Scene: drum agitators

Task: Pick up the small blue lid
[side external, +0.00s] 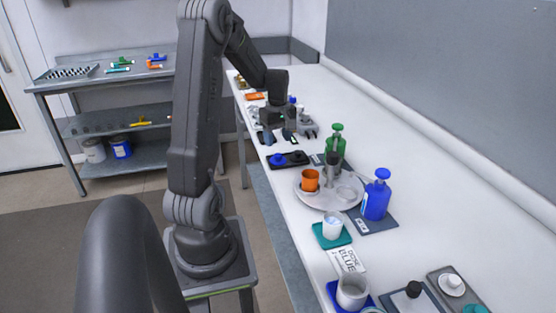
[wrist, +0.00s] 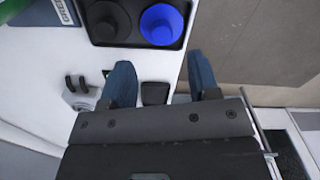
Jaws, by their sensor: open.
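The small blue lid (wrist: 162,24) sits in a black tray (wrist: 135,43) at the top of the wrist view, beside a black lid (wrist: 108,21). In the side view the blue lid (side external: 277,159) is at the left of the tray, near the bench's front edge. My gripper (wrist: 160,62) is open and empty, its two blue-grey fingers apart. In the wrist view the lid lies just beyond the fingertips, roughly in line with the gap. In the side view my gripper (side external: 278,136) is behind the tray and above the bench.
A green bottle (side external: 335,143) stands right of the tray. A round platter (side external: 312,198) with an orange cup (side external: 310,180) and a blue bottle (side external: 377,196) are nearer the camera. A small grey fixture (wrist: 78,92) lies left of my fingers. The bench's front edge is close by.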

